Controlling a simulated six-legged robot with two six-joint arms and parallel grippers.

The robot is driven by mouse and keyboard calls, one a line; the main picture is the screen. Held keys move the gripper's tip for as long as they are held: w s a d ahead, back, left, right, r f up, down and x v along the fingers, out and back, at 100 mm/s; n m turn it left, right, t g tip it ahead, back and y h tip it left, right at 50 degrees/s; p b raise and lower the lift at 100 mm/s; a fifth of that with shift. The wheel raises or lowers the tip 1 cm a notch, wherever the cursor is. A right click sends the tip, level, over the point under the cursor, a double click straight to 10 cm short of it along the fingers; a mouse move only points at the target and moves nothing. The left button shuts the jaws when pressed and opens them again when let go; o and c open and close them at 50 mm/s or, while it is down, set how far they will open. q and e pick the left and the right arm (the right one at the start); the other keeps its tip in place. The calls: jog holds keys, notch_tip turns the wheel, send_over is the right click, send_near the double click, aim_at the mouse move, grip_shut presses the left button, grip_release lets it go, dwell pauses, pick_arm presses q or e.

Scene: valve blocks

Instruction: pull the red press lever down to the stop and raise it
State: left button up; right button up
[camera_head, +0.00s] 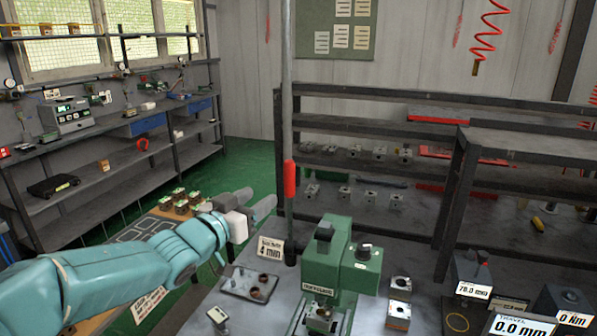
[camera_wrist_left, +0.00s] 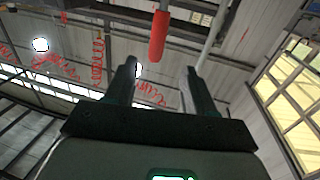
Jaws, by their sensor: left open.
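The red lever grip (camera_head: 290,180) is on a long upright rod beside the green press (camera_head: 325,255). A dark section runs down below the grip to a dark block beside the press. My left gripper (camera_head: 258,205) is open and empty, just left of the rod and slightly below the grip. In the left wrist view, the red grip (camera_wrist_left: 158,37) shows beyond the two open fingers (camera_wrist_left: 160,85), near the top, apart from both fingers. My right gripper is not in view.
A "4 mm" sign (camera_head: 271,248) and a tray with small parts (camera_head: 249,284) stand left of the press. Metal blocks (camera_head: 399,300) and readout displays (camera_head: 522,326) are on the right. A dark shelf rack (camera_head: 360,125) stands behind.

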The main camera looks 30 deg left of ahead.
aim_at(294, 172)
pick_arm(q)
jog(key=w+p, duration=0.1)
jog(key=w, duration=0.4)
jog(key=w+p, duration=0.2)
jog(key=w, duration=0.2)
jog(key=w+p, duration=0.2)
jog(key=w, duration=0.3)
jog(key=shift+w+a+r, duration=0.1)
jog(key=shift+w+r, duration=0.15)
jog(key=shift+w, duration=0.05)
jog(key=shift+w+a+f, duration=0.1)
jog(key=shift+w+f, duration=0.05)
jog(key=shift+w, duration=0.2)
jog(key=shift+s+r, duration=0.3)
jog(key=shift+s, duration=0.15)
jog(key=shift+w+f, duration=0.15)
grip_shut()
